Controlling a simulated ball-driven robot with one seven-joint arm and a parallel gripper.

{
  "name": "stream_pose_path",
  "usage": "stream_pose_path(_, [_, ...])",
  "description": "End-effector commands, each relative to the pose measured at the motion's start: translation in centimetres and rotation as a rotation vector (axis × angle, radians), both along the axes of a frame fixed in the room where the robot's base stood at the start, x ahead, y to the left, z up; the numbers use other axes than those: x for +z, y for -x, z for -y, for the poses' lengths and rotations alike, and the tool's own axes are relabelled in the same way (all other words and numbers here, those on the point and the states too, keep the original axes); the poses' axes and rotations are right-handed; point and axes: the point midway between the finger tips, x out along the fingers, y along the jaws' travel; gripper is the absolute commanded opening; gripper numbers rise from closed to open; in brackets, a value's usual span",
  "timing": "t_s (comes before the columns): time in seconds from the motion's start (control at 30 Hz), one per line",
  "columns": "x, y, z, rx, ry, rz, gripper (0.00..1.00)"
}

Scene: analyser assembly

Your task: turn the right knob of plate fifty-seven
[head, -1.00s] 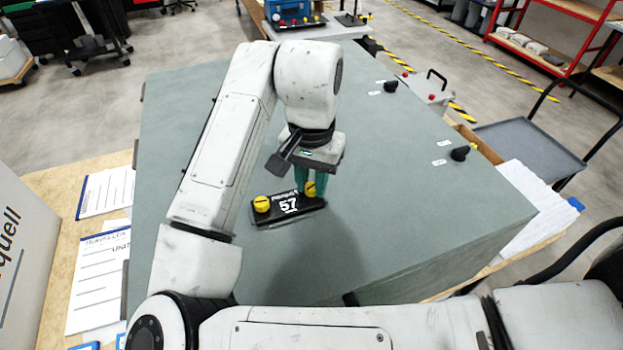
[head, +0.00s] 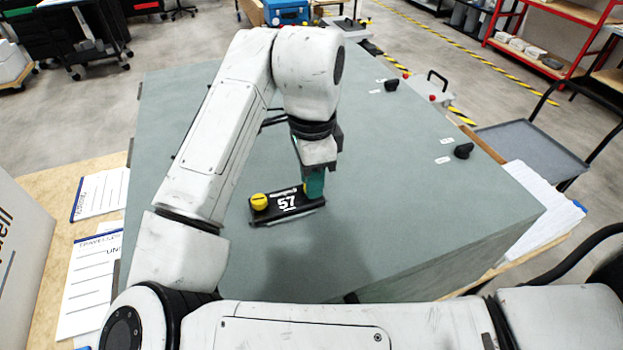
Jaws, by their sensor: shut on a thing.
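Plate fifty-seven (head: 287,214) is a black plate with a white "57" on the grey-green top of the large box. Its left yellow knob (head: 259,201) shows clear of my gripper. Its right knob, also yellow, is almost wholly hidden behind my gripper (head: 313,190). My gripper points down with its teal fingers at the right end of the plate, shut on the right knob.
The large grey-green box (head: 400,220) fills the middle, its top mostly clear around the plate. Two black knobs, a far one (head: 391,86) and a nearer one (head: 463,151), stand up along its right side. Paper sheets (head: 92,280) lie at the left.

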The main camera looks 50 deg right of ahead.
Motion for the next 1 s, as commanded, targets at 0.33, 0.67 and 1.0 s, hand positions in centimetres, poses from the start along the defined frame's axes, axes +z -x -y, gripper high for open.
stream_pose_path(0.33, [-0.02, -0.13, -0.06, -0.325, 0.000, 0.005, 0.00])
stream_pose_path(0.67, [-0.04, -0.11, -0.08, -0.639, 0.000, 0.004, 0.00])
stream_pose_path(1.0, [-0.03, -0.11, -0.08, -0.961, 0.000, 0.004, 0.00])
